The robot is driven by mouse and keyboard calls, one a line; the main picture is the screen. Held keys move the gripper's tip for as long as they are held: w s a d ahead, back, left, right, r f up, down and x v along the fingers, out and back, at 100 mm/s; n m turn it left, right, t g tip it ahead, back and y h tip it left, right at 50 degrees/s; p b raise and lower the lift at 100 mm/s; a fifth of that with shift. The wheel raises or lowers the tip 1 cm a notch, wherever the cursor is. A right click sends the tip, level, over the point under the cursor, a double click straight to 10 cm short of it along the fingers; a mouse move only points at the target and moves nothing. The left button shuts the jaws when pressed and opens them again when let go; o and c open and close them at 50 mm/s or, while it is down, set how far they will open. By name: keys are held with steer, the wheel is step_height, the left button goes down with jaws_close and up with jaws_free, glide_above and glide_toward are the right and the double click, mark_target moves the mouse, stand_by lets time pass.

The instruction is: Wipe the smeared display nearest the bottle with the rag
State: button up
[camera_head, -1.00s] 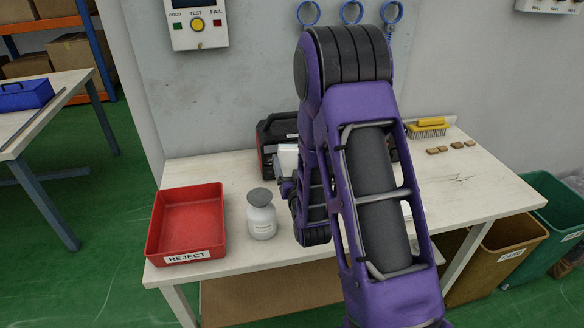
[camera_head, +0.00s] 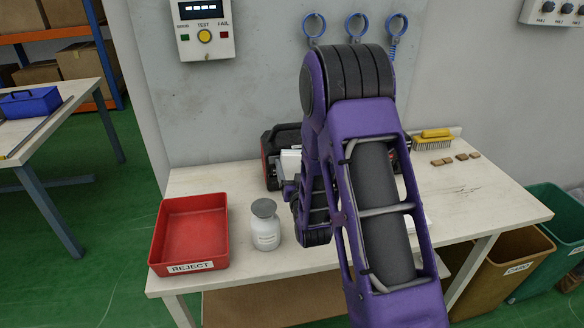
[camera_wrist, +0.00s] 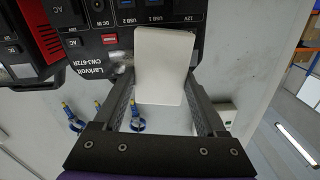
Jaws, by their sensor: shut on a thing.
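My gripper (camera_wrist: 158,82) is shut on a pale, folded rag (camera_wrist: 160,55), seen in the wrist view. The rag is right in front of a black power station (camera_wrist: 95,42) with ports and "Larkvolt" lettering; I cannot tell if they touch. In the head view this power station (camera_head: 270,158) stands at the back of the bench, partly behind my arm, and my gripper is mostly hidden. The white bottle (camera_head: 266,230) with a grey cap stands upright at the bench front, left of my arm.
A red REJECT tray (camera_head: 190,235) sits left of the bottle. A second red and black unit (camera_wrist: 25,45) shows in the wrist view. A wall tester (camera_head: 204,30) has a small screen.

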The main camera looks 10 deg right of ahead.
steer(key=shift+w, duration=1.05)
steer(key=d, duration=0.7)
steer(key=shift+d, duration=0.25)
stand_by(0.4)
steer(key=shift+a, duration=0.1)
steer(key=shift+a, duration=3.75)
